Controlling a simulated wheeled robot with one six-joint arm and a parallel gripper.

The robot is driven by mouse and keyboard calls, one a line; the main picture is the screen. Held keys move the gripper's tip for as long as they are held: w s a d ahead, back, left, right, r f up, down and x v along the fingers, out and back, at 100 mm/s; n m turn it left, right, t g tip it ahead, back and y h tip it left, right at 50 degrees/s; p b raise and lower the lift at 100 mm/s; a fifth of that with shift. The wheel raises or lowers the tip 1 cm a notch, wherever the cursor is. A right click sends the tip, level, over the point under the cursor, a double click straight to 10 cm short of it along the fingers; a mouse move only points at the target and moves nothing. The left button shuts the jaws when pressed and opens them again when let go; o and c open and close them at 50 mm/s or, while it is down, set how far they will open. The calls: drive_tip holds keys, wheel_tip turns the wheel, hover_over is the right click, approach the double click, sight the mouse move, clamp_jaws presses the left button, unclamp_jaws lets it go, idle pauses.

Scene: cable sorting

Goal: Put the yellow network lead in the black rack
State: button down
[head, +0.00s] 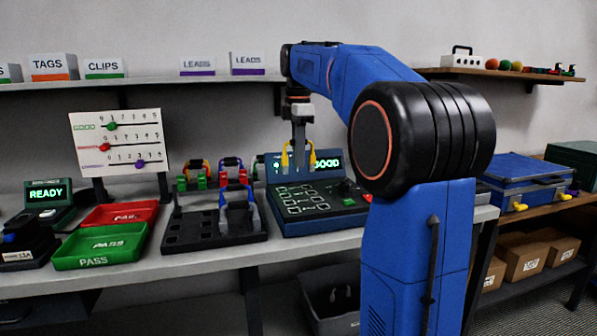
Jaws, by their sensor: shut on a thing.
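My gripper (299,144) points down above the back of the bench and is shut on the yellow network lead (285,159). The lead's yellow ends show on both sides of my fingers, in front of the blue tester panel and clear of the bench. The black rack (190,243) lies on the bench to the lower left of my gripper. A blue lead with grey ends (239,212) stands in the rack's right part. The rack's left and front slots look empty.
Several coloured leads (195,174) stand behind the rack. A blue tester (318,205) with a lit screen is right of it. A green tray (101,246) and a red tray (122,214) lie to its left. A shelf (180,79) with label cards runs above.

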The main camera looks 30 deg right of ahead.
drive_tip(key=shift+r, duration=2.35)
drive_tip(key=shift+a, duration=0.1)
